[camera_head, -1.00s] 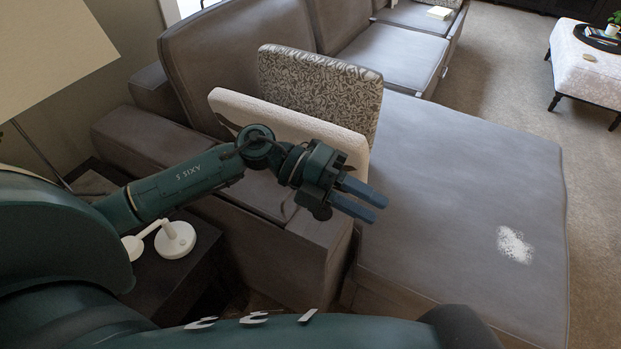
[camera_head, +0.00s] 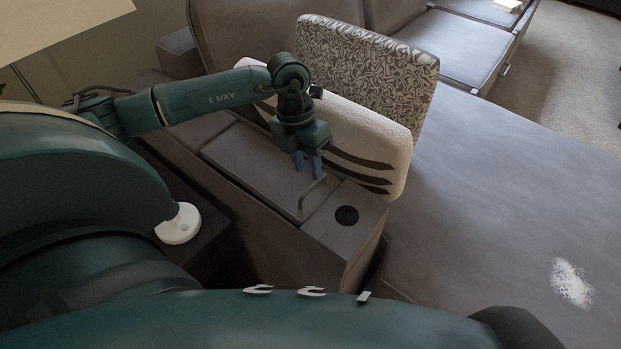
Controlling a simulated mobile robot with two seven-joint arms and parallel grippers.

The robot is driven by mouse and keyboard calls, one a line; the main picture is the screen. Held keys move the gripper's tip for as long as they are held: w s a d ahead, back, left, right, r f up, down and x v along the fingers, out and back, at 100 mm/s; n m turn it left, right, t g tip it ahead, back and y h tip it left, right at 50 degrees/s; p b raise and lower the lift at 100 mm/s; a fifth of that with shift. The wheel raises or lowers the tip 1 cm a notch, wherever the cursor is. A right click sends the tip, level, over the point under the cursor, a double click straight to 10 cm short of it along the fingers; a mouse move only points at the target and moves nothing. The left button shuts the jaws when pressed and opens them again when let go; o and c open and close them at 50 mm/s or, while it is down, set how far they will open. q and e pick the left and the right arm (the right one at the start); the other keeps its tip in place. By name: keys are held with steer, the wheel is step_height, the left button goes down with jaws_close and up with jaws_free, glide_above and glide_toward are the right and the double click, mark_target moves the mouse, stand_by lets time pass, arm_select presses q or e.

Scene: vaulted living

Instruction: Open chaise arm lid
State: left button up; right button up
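The chaise arm (camera_head: 262,238) is a long grey upholstered block left of the seat. Its lid (camera_head: 248,165) is a flat grey panel in the top, lying closed. A thin handle (camera_head: 311,194) stands at the lid's near end. A round black cup holder (camera_head: 346,215) is set in the arm top just beyond it. My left gripper (camera_head: 308,172) points down over the lid's near end, close to the handle. Its two blue fingers are a little apart with nothing visible between them. I cannot tell whether a finger touches the handle. My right gripper is not in view.
A white cushion with dark stripes (camera_head: 375,140) leans right beside the gripper, with a patterned cushion (camera_head: 370,70) behind it. A white lamp base (camera_head: 178,224) stands on a dark side table at left. The chaise seat (camera_head: 490,200) is clear except for a white patch.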

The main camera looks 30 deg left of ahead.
mark_target(312, 186)
arm_select(q)
steer(key=shift+d+f, duration=0.2)
steer(key=shift+f, duration=0.8)
steer(key=shift+d+f, duration=0.2)
steer(key=shift+f, duration=0.75)
steer(key=shift+c, duration=0.4)
jaws_close()
